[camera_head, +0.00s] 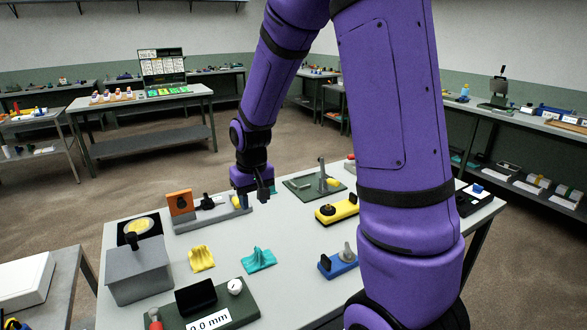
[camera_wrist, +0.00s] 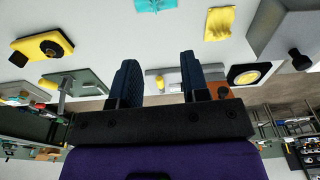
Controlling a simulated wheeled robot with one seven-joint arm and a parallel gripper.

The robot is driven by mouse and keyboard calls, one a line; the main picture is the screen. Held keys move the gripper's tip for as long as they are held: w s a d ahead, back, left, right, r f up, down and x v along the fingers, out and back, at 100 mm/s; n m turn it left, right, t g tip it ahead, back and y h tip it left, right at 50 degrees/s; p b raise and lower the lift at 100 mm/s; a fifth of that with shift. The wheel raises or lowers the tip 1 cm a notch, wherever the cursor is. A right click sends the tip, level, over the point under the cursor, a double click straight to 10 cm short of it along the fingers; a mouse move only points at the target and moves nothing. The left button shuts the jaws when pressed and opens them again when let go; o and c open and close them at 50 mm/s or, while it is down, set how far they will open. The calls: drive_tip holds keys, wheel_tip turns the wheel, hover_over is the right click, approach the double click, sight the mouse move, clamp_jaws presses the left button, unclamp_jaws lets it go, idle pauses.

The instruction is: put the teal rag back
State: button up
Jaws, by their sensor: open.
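The teal rag (camera_head: 258,260) lies crumpled on the grey table, right of a yellow rag (camera_head: 201,259). In the wrist view the teal rag (camera_wrist: 153,5) is cut off by the top edge. My gripper (camera_head: 259,195) is farther back over the table, near the orange-and-grey device (camera_head: 208,212), and apart from the teal rag. In the wrist view my gripper (camera_wrist: 158,70) shows its two dark fingers spread, with nothing held between them.
A grey box (camera_head: 139,272) stands at the left. A green base with a "0.0 mm" display (camera_head: 208,318) is in front. A blue block (camera_head: 338,265) and a yellow block (camera_head: 337,211) lie to the right.

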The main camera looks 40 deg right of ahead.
drive_tip(key=s+a+r+t, duration=0.2)
drive_tip(key=s+a+r, duration=0.1)
drive_tip(key=s+r, duration=0.9)
drive_tip(key=s+a+r+n+t, duration=0.1)
drive_tip(key=s+a+r+t, duration=0.1)
drive_tip(key=s+r, duration=0.6)
drive_tip(key=s, duration=0.3)
drive_tip(key=shift+a+n, duration=0.15)
drive_tip(key=shift+n, duration=0.25)
drive_tip(key=shift+r, duration=0.1)
